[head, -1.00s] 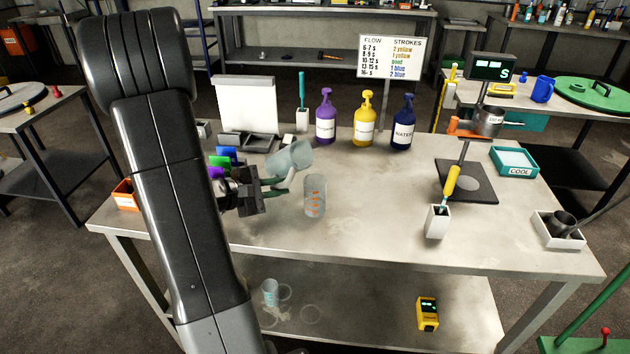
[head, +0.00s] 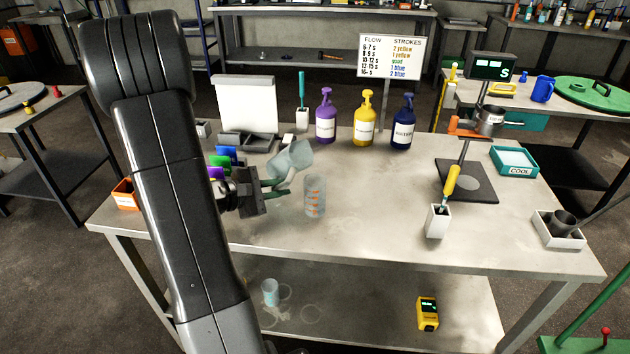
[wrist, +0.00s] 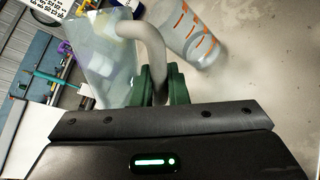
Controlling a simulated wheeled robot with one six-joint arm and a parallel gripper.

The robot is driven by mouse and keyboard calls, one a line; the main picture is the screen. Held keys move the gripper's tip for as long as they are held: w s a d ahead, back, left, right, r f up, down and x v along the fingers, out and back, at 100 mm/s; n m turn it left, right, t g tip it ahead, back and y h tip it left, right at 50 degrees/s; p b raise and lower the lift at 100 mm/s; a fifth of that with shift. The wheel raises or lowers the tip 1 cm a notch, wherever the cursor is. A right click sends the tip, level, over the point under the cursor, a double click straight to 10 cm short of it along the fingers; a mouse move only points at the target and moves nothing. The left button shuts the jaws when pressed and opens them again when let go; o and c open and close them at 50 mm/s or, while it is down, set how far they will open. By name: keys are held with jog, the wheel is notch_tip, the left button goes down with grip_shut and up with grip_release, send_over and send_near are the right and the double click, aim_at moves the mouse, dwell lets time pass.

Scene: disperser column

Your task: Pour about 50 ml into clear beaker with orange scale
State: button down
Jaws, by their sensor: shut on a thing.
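The clear beaker with orange scale (head: 315,197) stands upright on the table, right of my gripper (head: 279,189). It also shows at the top of the wrist view (wrist: 190,30). My gripper is shut on the handle of a translucent grey jug (head: 290,158), which it holds above the table. The jug is tilted, its upper end leaning right towards the beaker. In the wrist view the green fingers (wrist: 162,86) close around the pale handle of the jug (wrist: 105,60). I cannot make out any stream or the liquid level in the beaker.
Purple (head: 326,118), yellow (head: 364,120) and blue (head: 403,122) pump bottles stand behind. A white holder with a yellow-handled tool (head: 437,221) and a dark plate (head: 480,185) are at right.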

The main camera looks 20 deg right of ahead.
jog(key=shift+s+f+n+g, duration=0.1)
jog(key=shift+f+n+g, duration=0.2)
jog(key=shift+f+n, duration=0.25)
jog(key=shift+w+a+f+n+g+h+b, duration=0.1)
jog(key=shift+w+f+n+g+h+b, duration=0.25)
jog(key=shift+f+n+h, duration=0.35)
jog(key=shift+w+a+r+n+p, duration=0.1)
jog(key=shift+w+r+n+p, duration=0.05)
jog(key=shift+r+n+p, duration=0.3)
jog(key=shift+w+r+n+h+p, duration=0.15)
jog(key=shift+n+h+p, duration=0.15)
jog(key=shift+p, duration=0.1)
jog(key=shift+w+a+r+n+g+h+p, duration=0.15)
jog(key=shift+n+h+p, duration=0.1)
jog(key=shift+n, duration=0.25)
jog(key=shift+w+a+f+n+g+h+p, duration=0.1)
jog(key=shift+w+n+g+h+p, duration=0.15)
jog(key=shift+n, duration=0.25)
jog(key=shift+w+a+r+n+g+h+p, duration=0.1)
jog(key=shift+n+h+p, duration=0.15)
jog(key=shift+n, duration=0.25)
jog(key=shift+d, duration=0.1)
